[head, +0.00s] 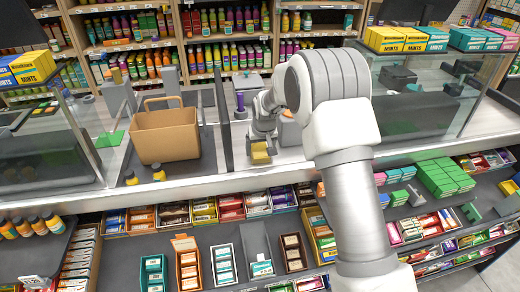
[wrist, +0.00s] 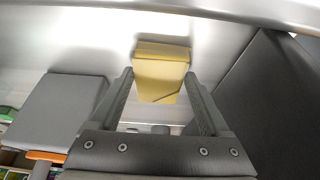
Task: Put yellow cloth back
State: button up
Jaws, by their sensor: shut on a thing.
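The yellow cloth (head: 261,153) looks like a folded block in the head view, at the end of my arm over the light counter. In the wrist view the yellow cloth (wrist: 160,78) sits between the two dark fingers, near their tips. My gripper (wrist: 160,85) is shut on it. In the head view my gripper (head: 260,141) is small and points down, close to the front part of the counter. I cannot tell whether the cloth touches the counter.
A tan basket (head: 165,134) stands on the counter to the left, past a dark upright panel (head: 222,115). A green cloth-like sheet (head: 110,139) lies further left. Candy trays (head: 230,208) line the shelf below the counter's front edge.

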jog(key=shift+f, duration=0.2)
jog(key=o, duration=1)
jog(key=shift+r, duration=0.1)
jog(key=shift+r, duration=0.15)
